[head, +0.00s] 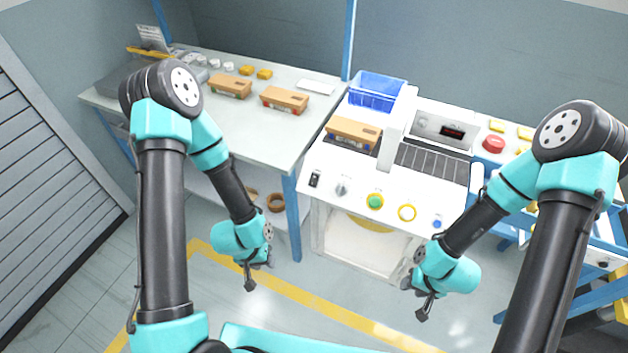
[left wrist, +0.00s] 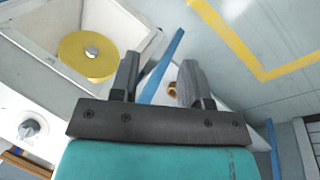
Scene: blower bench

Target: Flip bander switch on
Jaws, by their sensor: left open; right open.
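The bander (head: 385,205) is a white machine with a sloped front panel in the middle of the head view. A black rocker switch (head: 315,179) sits at the panel's left end; its on or off position is too small to tell. A grey knob (head: 341,189) is beside it and also shows in the left wrist view (left wrist: 30,129). My left gripper (head: 250,283) is open and empty, in front of and below the panel, left of the machine. It also shows in the left wrist view (left wrist: 158,80). My right gripper (head: 422,312) is open and empty, below the panel's right end.
A brown box (head: 353,133) lies on the bander by a blue bin (head: 377,91). A table (head: 215,117) with boxes stands left. Floor space in front is clear.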

